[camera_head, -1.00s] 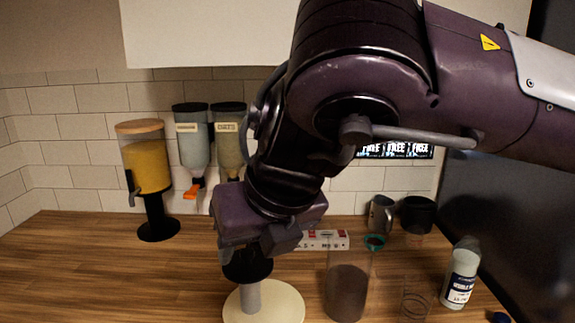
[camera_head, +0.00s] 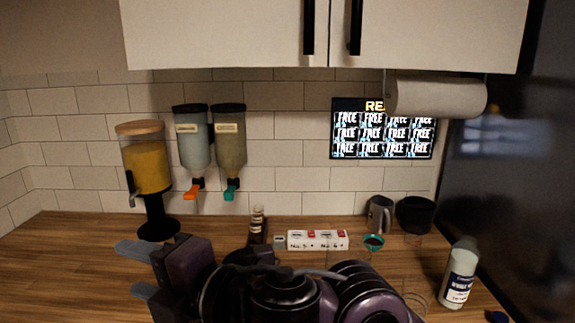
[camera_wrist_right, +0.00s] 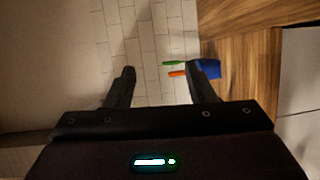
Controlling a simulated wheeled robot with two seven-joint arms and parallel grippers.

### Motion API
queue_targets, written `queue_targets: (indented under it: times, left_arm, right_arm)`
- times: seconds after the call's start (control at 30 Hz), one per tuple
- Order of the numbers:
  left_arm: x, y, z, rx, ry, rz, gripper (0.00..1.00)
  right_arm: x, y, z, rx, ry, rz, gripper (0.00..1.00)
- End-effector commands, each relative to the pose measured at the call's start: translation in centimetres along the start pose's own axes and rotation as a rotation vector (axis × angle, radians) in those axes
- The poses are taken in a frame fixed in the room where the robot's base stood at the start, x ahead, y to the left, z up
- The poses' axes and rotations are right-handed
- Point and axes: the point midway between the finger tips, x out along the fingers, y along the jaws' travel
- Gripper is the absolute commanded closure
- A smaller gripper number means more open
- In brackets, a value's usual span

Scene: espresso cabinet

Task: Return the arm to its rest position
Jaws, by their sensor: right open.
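My right arm (camera_head: 275,298) lies low across the bottom middle of the head view. Its right gripper (camera_head: 128,268) points left, with two grey fingers apart and nothing between them. In the right wrist view the gripper (camera_wrist_right: 160,72) is also open and empty, with both dark fingers parted. My left gripper is not in view. The arm hides part of the front of the counter.
On the wooden counter (camera_head: 60,265) stand a yellow-filled dispenser (camera_head: 150,168), a white bottle (camera_head: 459,276), a grey mug (camera_head: 380,215) and a black cup (camera_head: 415,215). Two wall dispensers (camera_head: 193,140) (camera_head: 230,142) hang behind. Cabinets (camera_head: 220,35) are above.

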Motion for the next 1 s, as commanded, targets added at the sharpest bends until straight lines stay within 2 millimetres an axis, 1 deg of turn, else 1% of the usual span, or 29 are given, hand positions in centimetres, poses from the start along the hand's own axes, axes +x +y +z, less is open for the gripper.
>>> queue_targets:
  times: [0.03, 0.07, 0.1, 0.17, 0.2, 0.27, 0.3, 0.37, 0.4, 0.47, 0.5, 0.57, 0.6, 0.7, 0.8, 0.9, 1.0]
  left_arm:
    - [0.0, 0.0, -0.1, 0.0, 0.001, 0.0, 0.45]
    - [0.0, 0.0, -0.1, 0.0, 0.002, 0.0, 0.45]
    - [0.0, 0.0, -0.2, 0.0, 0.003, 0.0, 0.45]
    - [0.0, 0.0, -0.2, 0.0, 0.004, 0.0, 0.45]
    - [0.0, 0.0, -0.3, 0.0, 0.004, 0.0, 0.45]
    - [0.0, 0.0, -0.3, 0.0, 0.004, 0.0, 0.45]
    - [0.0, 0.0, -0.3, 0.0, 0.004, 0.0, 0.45]
    - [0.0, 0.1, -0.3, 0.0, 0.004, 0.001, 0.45]
    - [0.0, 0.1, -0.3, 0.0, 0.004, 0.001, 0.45]
    - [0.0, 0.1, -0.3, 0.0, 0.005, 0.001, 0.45]
    - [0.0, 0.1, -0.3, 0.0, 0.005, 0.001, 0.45]
    - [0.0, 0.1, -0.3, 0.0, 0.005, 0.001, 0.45]
    - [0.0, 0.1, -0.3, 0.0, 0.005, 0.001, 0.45]
    - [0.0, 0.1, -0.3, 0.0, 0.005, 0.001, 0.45]
    - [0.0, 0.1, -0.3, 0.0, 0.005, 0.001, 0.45]
    - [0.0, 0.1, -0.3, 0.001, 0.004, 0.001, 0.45]
    - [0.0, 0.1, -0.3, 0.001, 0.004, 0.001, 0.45]
  right_arm:
    - [-0.5, -0.6, 1.3, 0.113, -0.052, 0.027, 0.51]
    - [-0.9, -0.8, 2.2, 0.176, -0.089, 0.044, 0.51]
    - [-1.5, -1.3, 3.5, 0.261, -0.14, 0.063, 0.51]
    - [-2.6, -2.4, 5.5, 0.392, -0.22, 0.085, 0.51]
    - [-3.4, -3.5, 6.9, 0.479, -0.278, 0.095, 0.51]
    - [-4.9, -5.3, 9.0, 0.611, -0.368, 0.106, 0.51]
    - [-6.0, -6.9, 10.3, 0.7, -0.43, 0.109, 0.51]
    - [-7.8, -9.5, 12.0, 0.832, -0.527, 0.107, 0.51]
    - [-9.1, -11.4, 12.9, 0.919, -0.594, 0.103, 0.51]
    - [-11.3, -14.7, 14.1, 1.049, -0.699, 0.091, 0.51]
    - [-12.9, -16.9, 14.6, 1.133, -0.771, 0.079, 0.51]
    - [-15.5, -20.4, 15.0, 1.26, -0.883, 0.058, 0.51]
    - [-17.3, -22.8, 15.0, 1.339, -0.958, 0.041, 0.51]
    - [-21.4, -27.9, 14.1, 1.509, -1.13, -0.007, 0.51]
    - [-24.9, -31.5, 12.7, 1.63, -1.267, -0.048, 0.51]
    - [-27.7, -34.3, 11.1, 1.725, -1.381, -0.087, 0.51]
    - [-30.2, -36.5, 9.4, 1.802, -1.484, -0.124, 0.51]
